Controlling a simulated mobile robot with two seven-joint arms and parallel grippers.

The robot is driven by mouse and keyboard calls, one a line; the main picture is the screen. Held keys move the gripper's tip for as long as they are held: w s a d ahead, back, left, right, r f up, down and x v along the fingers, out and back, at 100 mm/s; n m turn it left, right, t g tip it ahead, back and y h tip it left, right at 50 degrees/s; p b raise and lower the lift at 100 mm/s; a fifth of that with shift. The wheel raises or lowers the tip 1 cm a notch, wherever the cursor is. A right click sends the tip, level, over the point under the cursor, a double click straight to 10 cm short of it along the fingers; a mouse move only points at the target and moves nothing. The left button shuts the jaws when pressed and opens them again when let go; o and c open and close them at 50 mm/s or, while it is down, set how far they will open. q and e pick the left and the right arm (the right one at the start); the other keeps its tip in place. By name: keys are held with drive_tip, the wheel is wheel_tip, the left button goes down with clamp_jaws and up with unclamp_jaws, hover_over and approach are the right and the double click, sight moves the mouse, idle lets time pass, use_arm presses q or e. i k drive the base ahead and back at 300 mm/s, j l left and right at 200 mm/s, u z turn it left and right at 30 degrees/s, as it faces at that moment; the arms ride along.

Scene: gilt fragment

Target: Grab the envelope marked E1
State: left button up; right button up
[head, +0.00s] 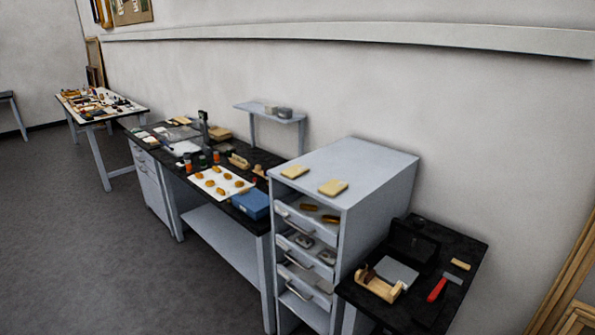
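Two small tan, flat items that look like envelopes lie on top of the grey drawer cabinet (352,168). No marking is legible on either, so I cannot tell which, if any, is E1. Another small tan piece (460,264) lies on the black side table (468,248) at the right. Neither of my grippers is in view.
The cabinet's drawers (305,257) stand partly open with items inside. A black-topped bench (187,184) holds a white sheet (221,183) with gilt pieces and a blue box (251,204). A red-handled tool (437,290) lies on the side table. Grey floor (90,255) is clear at the left.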

sight(292, 172)
drive_tip(key=i+j+z, duration=0.1)
drive_tip(key=i+j, duration=0.3)
drive_tip(key=j, duration=0.2)
drive_tip(key=i+j+z, duration=0.15)
drive_tip(key=j, duration=0.15)
drive_tip(key=i+j+z, duration=0.1)
drive_tip(key=j, duration=0.25)
drive_tip(key=i+j+z, duration=0.1)
drive_tip(key=i+j, duration=0.3)
drive_tip(key=j, duration=0.3)
drive_tip(key=z, duration=0.05)
